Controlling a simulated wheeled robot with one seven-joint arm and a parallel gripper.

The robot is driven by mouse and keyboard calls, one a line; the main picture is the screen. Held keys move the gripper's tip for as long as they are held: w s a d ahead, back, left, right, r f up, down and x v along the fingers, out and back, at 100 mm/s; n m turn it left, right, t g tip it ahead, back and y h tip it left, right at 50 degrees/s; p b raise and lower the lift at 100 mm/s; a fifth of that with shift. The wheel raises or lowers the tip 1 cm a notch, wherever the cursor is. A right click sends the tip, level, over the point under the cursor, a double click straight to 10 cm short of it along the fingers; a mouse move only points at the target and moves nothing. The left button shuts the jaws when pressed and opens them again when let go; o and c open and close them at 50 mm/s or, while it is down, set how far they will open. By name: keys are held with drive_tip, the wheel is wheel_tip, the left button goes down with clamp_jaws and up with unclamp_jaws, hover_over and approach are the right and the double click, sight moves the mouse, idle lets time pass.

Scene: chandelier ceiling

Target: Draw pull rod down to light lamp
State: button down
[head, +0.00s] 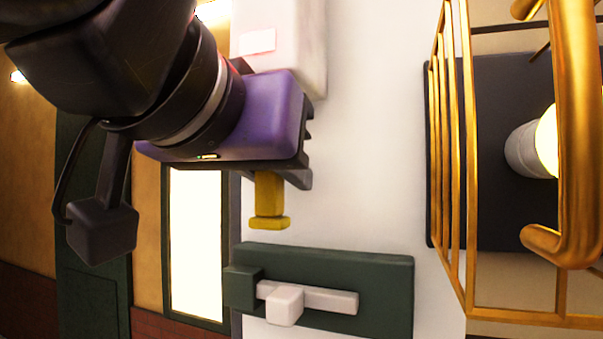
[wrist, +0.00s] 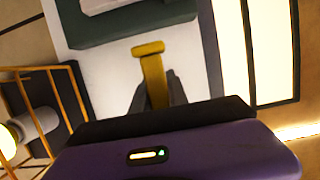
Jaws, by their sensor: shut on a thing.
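The pull rod (head: 270,200) is a short yellow bar with a wider end, hanging below my gripper (head: 285,178) in the head view. In the wrist view, the pull rod (wrist: 152,65) sits between the two dark fingers of my gripper (wrist: 157,92), which are shut on it. Its upper part is hidden by my gripper. The lamp bulb (head: 547,140) sits in a pale socket inside a gold cage at the right and looks bright yellow. The bulb (wrist: 10,138) also shows at the left of the wrist view.
A dark green panel (head: 385,290) with a pale slider (head: 285,304) is on the white wall below the rod. The gold cage (head: 470,200) stands out at the right. A pale box (head: 310,50) is above. A bright window (head: 195,245) is at left.

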drive_tip(key=shift+r, duration=0.3)
drive_tip(key=c, duration=1.2)
unclamp_jaws()
drive_tip(key=shift+o, duration=0.2)
drive_tip(key=o, duration=0.6)
drive_tip(key=p+v, duration=0.2)
drive_tip(key=v, duration=0.5)
drive_tip(key=shift+s+a, duration=0.1)
drive_tip(key=shift+s, duration=0.15)
